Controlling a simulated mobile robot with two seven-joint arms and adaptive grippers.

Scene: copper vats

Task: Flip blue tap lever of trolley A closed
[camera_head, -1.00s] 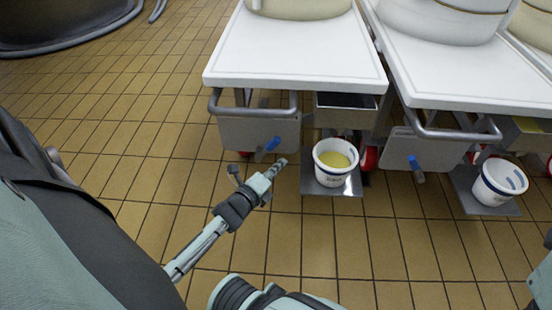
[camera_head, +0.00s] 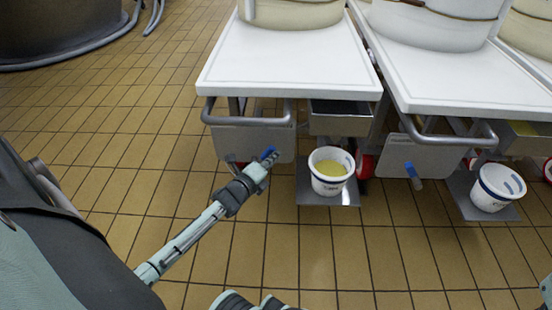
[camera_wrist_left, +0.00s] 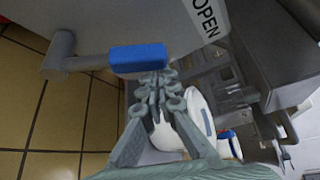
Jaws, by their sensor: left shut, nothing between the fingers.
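The blue tap lever (camera_head: 268,153) is at the front of the left white-topped trolley (camera_head: 285,85), beside its grey panel. In the left wrist view the blue lever (camera_wrist_left: 138,58) lies crosswise at the end of a grey metal pipe, near an "OPEN" label (camera_wrist_left: 205,18). My left gripper (camera_head: 270,162) is shut and empty, with its fingertips right at the lever. In the wrist view its closed fingers (camera_wrist_left: 155,82) are just below the lever's right end; I cannot tell whether they touch.
A white bucket (camera_head: 329,187) with yellow liquid stands on a metal plate (camera_head: 340,195) right of my gripper. The right trolley (camera_head: 460,85) has its own blue lever (camera_head: 413,172) and white bucket (camera_head: 478,198).

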